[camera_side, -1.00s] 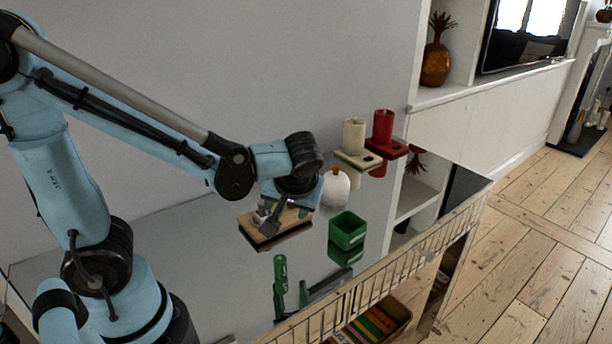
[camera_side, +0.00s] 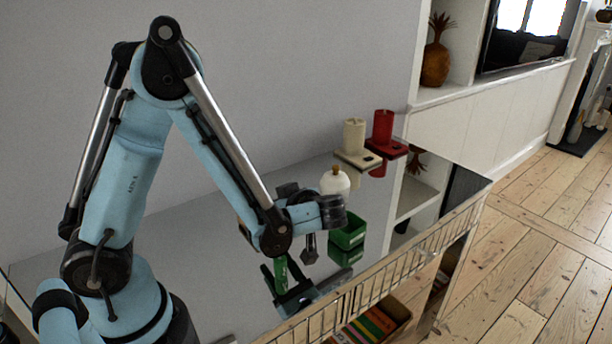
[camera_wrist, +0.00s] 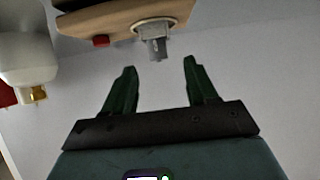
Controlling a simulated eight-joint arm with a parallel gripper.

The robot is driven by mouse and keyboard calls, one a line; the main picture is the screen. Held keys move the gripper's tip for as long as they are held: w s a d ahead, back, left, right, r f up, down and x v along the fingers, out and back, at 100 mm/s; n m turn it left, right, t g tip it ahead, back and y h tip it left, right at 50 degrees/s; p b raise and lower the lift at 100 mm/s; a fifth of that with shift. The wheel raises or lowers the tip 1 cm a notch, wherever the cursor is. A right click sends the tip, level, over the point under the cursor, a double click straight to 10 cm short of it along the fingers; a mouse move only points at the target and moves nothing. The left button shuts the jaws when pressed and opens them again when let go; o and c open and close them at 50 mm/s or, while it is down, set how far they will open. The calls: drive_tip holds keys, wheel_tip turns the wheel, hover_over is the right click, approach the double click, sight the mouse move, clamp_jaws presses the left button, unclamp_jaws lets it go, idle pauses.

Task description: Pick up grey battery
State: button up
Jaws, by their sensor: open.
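I cannot pick out a grey battery with certainty. A small grey piece (camera_wrist: 157,45) shows on the edge of a wooden board (camera_wrist: 115,18) in the wrist view, just beyond my fingertips; I cannot tell whether it is the battery. My gripper (camera_wrist: 160,66) has two dark green fingers spread apart, with nothing between them. In the side view my gripper (camera_side: 310,248) hangs above the glossy table, left of the green box. The arm hides most of the board there.
An open green box (camera_side: 348,232) stands just right of my gripper. Behind it are a white jar (camera_side: 335,183) with a gold knob, a cream holder (camera_side: 356,158) and a red holder (camera_side: 391,148). A wire rail (camera_side: 400,268) edges the glossy table.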

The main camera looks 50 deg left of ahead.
drive_tip(key=shift+r+x, duration=0.15)
drive_tip(key=shift+x, duration=1.4)
drive_tip(key=shift+r+x, duration=0.15)
drive_tip(key=shift+x, duration=1.4)
drive_tip(key=shift+w+a, duration=0.1)
drive_tip(key=shift+a, duration=0.1)
clamp_jaws()
drive_tip(key=shift+r, duration=0.1)
